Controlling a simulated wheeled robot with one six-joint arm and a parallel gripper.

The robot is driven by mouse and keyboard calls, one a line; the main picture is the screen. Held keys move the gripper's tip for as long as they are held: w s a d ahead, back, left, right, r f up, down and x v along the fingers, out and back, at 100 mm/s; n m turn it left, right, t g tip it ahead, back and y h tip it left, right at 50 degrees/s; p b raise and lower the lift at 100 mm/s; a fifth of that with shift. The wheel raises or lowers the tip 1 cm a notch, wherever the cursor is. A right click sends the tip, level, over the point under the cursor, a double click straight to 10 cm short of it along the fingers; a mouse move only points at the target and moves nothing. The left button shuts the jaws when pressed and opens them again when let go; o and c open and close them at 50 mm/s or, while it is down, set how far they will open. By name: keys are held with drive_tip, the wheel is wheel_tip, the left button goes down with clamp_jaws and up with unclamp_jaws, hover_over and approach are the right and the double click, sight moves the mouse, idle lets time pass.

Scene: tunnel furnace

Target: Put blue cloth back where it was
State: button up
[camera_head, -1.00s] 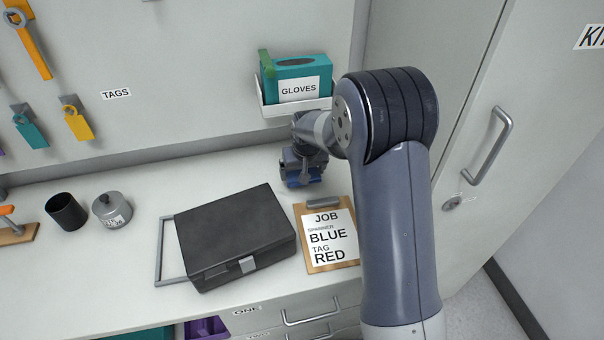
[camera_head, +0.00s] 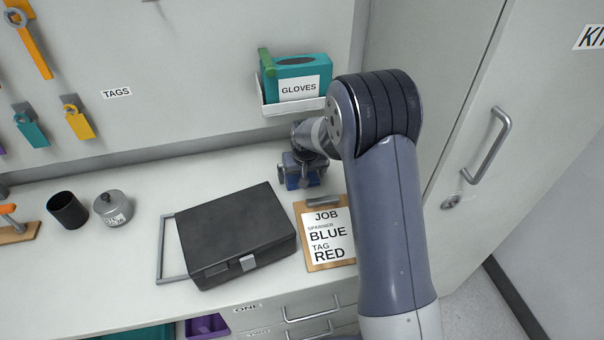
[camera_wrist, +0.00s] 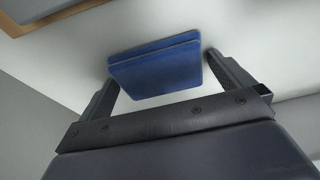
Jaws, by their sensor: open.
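The blue cloth (camera_wrist: 155,68) is a folded flat pad. In the wrist view it lies on the white worktop between the two fingers of my gripper (camera_wrist: 162,74), which are spread apart. The left finger is close to its edge; I cannot tell if either finger touches it. In the head view the cloth (camera_head: 293,182) shows partly below my gripper (camera_head: 301,172), at the back of the worktop under the glove holder. My gripper and arm hide part of it there.
A clipboard (camera_head: 342,258) lies just in front of the cloth. A glove box (camera_head: 302,68) sits in a wall holder above. A dark cup (camera_head: 67,210) and a grey weight (camera_head: 113,208) stand farther left.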

drive_tip(key=b+v, duration=0.1)
drive_tip(key=v, duration=1.1)
drive_tip(key=shift+r, duration=0.15)
drive_tip(key=p+x, duration=0.1)
drive_tip(key=x, duration=1.1)
drive_tip(key=shift+r, duration=0.1)
drive_tip(key=shift+s+r+b, duration=0.3)
drive_tip(key=shift+s+r, duration=0.1)
drive_tip(key=shift+r, duration=0.05)
drive_tip(key=shift+w, duration=0.1)
